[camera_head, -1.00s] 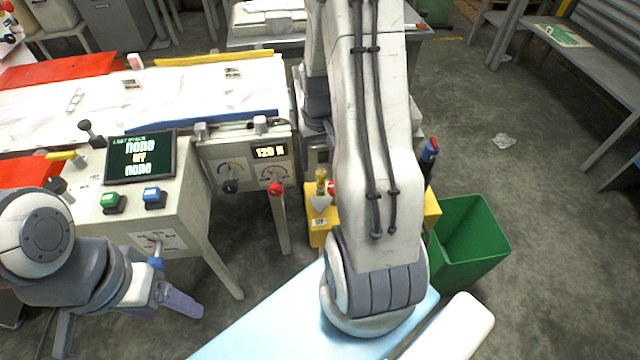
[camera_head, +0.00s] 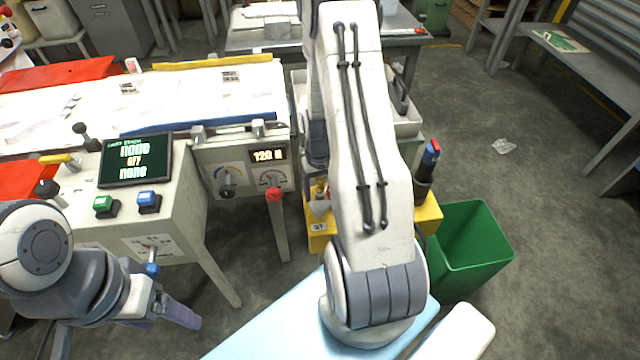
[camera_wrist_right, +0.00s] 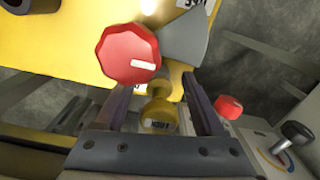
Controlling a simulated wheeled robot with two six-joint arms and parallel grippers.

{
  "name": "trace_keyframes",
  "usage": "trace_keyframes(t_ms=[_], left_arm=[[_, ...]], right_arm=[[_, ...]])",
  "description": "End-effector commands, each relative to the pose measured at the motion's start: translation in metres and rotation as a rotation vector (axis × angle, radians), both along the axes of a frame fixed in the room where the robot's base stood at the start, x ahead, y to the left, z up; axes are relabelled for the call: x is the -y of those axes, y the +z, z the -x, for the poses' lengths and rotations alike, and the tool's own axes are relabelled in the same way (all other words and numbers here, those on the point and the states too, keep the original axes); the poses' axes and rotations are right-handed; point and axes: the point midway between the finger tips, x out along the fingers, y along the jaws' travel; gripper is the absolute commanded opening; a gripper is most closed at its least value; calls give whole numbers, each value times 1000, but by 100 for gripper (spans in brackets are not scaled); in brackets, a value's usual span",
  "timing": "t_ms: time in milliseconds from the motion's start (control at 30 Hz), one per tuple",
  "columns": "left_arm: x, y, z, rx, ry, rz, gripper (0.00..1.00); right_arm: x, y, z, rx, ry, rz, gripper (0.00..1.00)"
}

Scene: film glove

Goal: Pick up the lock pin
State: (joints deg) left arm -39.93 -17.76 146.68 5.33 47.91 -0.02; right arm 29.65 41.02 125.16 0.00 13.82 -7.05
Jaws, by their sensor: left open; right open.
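In the right wrist view, a red octagonal knob with a white bar (camera_wrist_right: 128,52) and a brass knobbed piece with a small label (camera_wrist_right: 160,115) are near the yellow stand (camera_wrist_right: 55,35). I cannot tell for sure which is the lock pin. My right gripper (camera_wrist_right: 157,86) is open, its fingers on either side of the brass piece; whether they touch it is unclear. The red knob is just beyond the left fingertip. In the head view my right arm hides its gripper and most of the yellow stand (camera_head: 428,217). My left gripper (camera_head: 168,312) is open and empty at the lower left.
A green bin (camera_head: 468,245) stands right of the yellow stand, beside an upright dark tool with a blue and red top (camera_head: 428,160). Open floor lies at the right.

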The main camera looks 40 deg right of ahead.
Motion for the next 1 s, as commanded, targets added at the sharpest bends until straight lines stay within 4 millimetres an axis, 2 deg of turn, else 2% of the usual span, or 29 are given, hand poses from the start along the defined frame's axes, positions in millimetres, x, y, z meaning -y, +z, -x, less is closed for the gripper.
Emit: trace_keyframes(t_ms=[33,67,200,233,567,667,1000], left_arm=[[0,0,0,0,0,0,74],[0,0,0,0,0,0,74],[0,0,0,0,0,0,74],[0,0,0,0,0,0,74],[0,2,0,0,0,0,74],[0,5,0,0,0,0,74],[0,19,0,0,0,0,74]], right_arm=[[0,0,0,0,0,0,71],[0,0,0,0,0,0,63],[0,1,0,0,0,0,10],[0,1,0,0,0,0,0],[0,5,-1,2,0,1,0],[0,18,-1,3,0,1,0],[1,84,-1,4,0,2,0]])
